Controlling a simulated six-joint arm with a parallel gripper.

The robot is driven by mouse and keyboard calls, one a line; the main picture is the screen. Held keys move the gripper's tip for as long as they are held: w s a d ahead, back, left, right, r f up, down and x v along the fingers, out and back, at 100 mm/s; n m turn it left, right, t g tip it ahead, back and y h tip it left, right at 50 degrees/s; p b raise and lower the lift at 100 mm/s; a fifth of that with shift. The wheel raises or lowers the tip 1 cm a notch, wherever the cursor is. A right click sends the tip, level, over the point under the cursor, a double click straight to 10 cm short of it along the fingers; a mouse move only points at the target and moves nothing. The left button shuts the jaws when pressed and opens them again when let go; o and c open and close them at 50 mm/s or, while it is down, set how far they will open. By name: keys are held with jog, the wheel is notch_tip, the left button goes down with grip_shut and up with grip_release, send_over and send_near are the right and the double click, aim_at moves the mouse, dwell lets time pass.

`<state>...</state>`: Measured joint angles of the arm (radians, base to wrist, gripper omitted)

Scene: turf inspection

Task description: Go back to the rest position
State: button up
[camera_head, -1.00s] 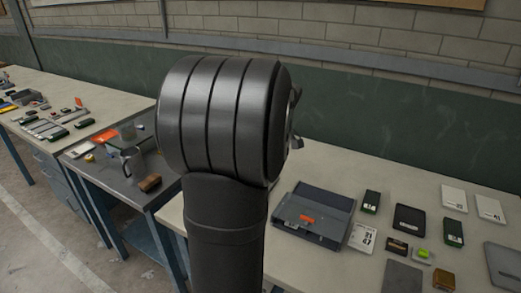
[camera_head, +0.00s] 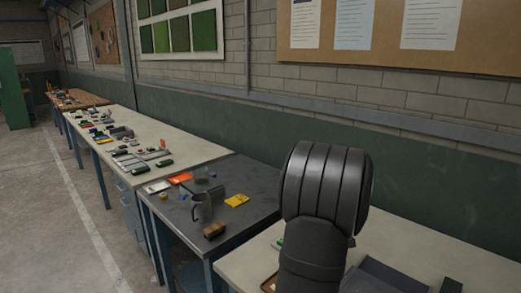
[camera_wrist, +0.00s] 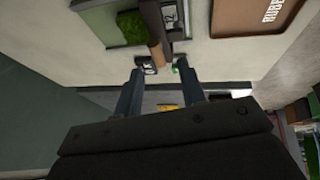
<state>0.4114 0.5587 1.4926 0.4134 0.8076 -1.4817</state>
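My gripper (camera_wrist: 161,75) shows in the wrist view with its two fingers apart. No object is visible held between them. Beyond the fingertips are a worktop and small items, and I cannot tell how far away they are. In the head view my dark arm link stands upright at the lower right, in front of the near bench (camera_head: 243,268). My gripper is hidden in that view.
The wrist view shows a brown tray (camera_wrist: 240,30) with lettering, a green turf piece (camera_wrist: 132,26) and a brown cylinder (camera_wrist: 152,38). The floor (camera_head: 50,220) at left is clear.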

jog(key=shift+x, duration=2)
jog(key=shift+o, duration=0.2)
jog(key=o, duration=1.1)
jog(key=shift+s+r, duration=0.1)
jog(key=shift+r, duration=0.25)
jog(key=shift+o, duration=1.2)
jog(key=s+a+r+h, duration=0.1)
jog(key=s+r, duration=0.2)
jog(key=r, duration=0.3)
jog(key=s+a+r+h, duration=0.1)
jog(key=s+r+h, duration=0.1)
jog(key=r, duration=0.4)
jog(key=shift+s+r, duration=0.4)
jog(key=shift+s, duration=0.45)
jog(key=x, duration=0.9)
jog(key=shift+d+f, duration=0.2)
jog(key=shift+f, duration=0.15)
jog(key=shift+r, duration=0.15)
jog(key=v, duration=0.9)
jog(key=shift+r, duration=0.3)
